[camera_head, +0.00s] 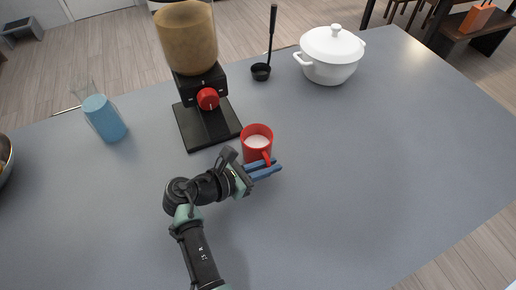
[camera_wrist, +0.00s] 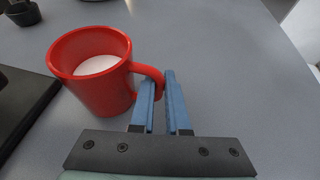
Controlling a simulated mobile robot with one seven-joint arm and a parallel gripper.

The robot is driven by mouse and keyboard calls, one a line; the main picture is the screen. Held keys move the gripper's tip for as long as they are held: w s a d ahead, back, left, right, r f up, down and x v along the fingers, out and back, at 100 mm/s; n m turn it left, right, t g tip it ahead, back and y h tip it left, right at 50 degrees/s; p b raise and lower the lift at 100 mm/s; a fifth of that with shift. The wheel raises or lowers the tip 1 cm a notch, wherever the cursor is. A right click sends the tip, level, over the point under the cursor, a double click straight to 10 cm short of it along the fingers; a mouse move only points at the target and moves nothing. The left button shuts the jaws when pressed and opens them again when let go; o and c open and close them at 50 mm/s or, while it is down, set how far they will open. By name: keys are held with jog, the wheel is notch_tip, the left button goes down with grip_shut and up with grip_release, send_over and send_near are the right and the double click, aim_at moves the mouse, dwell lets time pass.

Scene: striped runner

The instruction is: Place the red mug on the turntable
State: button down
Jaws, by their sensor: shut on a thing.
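The red mug (camera_head: 257,138) is upright near the middle of the grey table and holds something white. Its handle points toward my gripper (camera_head: 273,170). In the wrist view the red mug (camera_wrist: 98,75) is at the upper left, and my gripper (camera_wrist: 162,82) has one blue finger on each side of the handle, shut on it. Whether the mug's base touches the table is hard to tell. I see no turntable in either view.
A grinder with a black base (camera_head: 210,128) stands just left of the mug. A ladle (camera_head: 262,70), a white lidded pot (camera_head: 329,55) and a container with blue contents (camera_head: 104,118) stand farther off. A bowl (camera_head: 4,157) shows at the left edge. The table's right side is clear.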

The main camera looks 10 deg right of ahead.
jog(key=shift+r, duration=0.15)
dwell(0.7)
notch_tip(320, 180, up, 10)
jog(key=shift+f+p, duration=0.1)
jog(key=shift+p, duration=0.3)
